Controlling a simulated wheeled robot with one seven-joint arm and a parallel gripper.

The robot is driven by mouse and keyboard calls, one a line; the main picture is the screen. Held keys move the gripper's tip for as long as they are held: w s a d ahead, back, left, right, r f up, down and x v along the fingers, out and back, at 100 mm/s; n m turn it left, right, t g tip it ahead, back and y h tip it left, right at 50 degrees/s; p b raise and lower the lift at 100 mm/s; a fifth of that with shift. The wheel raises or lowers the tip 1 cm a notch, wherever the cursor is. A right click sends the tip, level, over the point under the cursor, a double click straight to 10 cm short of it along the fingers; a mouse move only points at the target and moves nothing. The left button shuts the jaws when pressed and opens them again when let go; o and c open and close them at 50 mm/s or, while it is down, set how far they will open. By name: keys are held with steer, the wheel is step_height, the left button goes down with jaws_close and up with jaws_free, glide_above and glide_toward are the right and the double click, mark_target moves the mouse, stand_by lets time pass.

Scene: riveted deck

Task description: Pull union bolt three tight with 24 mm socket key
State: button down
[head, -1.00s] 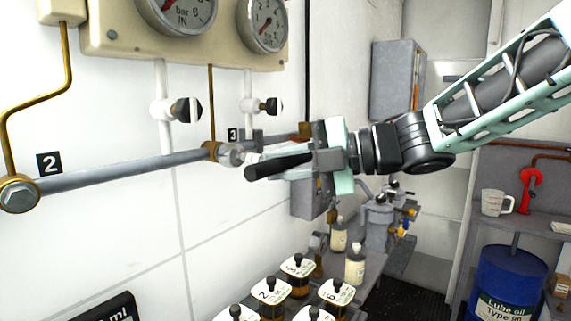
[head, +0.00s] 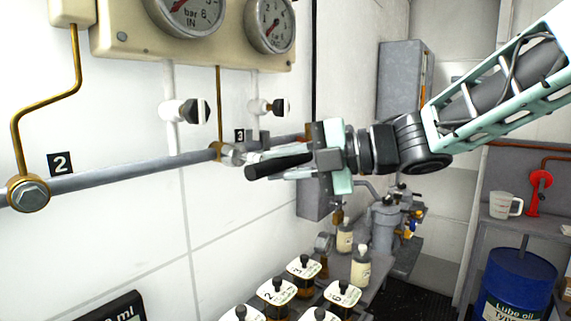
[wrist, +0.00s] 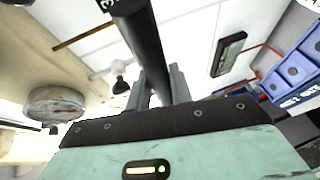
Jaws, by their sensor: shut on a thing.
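Union bolt three sits by the "3" label on the grey pipe; its brass union (head: 217,150) shows, but the bolt head is covered by the socket. The 24 mm socket key has a silver socket end (head: 234,156) at that union and a black handle (head: 278,166) pointing toward me. I cannot tell how fully the socket is seated. My gripper (head: 318,160) is shut on the key, right of the union. In the wrist view the black handle (wrist: 142,40) runs between my two grey fingers (wrist: 163,88).
Union bolt two (head: 29,194) is at the left on the same pipe (head: 130,173). Valve knobs (head: 197,111) and gauges (head: 270,25) are above. Below stand several labelled bottles (head: 305,267) on a bench; a blue oil drum (head: 518,280) is at lower right.

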steer(key=shift+w+a, duration=0.15)
steer(key=shift+a, duration=0.15)
stand_by(0.5)
steer(key=shift+m+y, duration=0.3)
steer(key=shift+m, duration=0.2)
stand_by(0.3)
steer(key=shift+s+d+b, duration=0.25)
steer(key=shift+s+d, duration=0.65)
steer(key=shift+d, duration=0.25)
steer(key=shift+s+d+b, duration=0.2)
steer(key=shift+s+d, duration=0.65)
steer(key=shift+d, duration=0.3)
